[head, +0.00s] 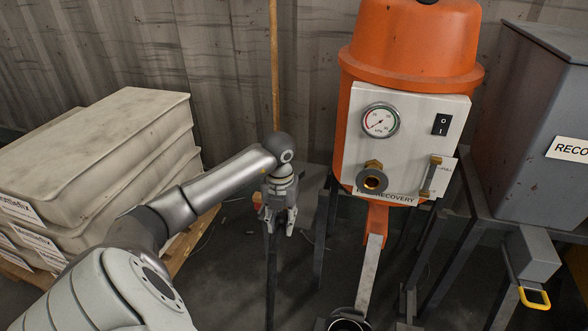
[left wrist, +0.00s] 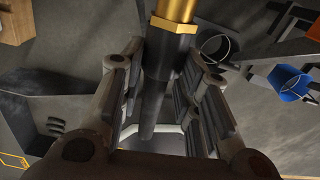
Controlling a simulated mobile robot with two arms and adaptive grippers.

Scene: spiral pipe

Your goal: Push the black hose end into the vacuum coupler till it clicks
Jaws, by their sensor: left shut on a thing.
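The vacuum coupler (head: 372,181) is a brass-lined socket in a grey ring, low on the white panel of the orange vacuum unit (head: 410,48) in the head view. My left gripper (head: 282,228) points down to the left of the coupler, apart from it. In the left wrist view, the black hose end (left wrist: 168,58), with a brass fitting (left wrist: 177,10) at its top, lies between the fingers of my left gripper (left wrist: 162,80), which is shut on it. In the head view the hose end is hard to make out. My right gripper is out of view.
Stacked pale sacks (head: 100,150) on a pallet stand at the left. A grey bin (head: 535,110) on a dark stand is at the right. A round container (head: 348,324) sits below the unit.

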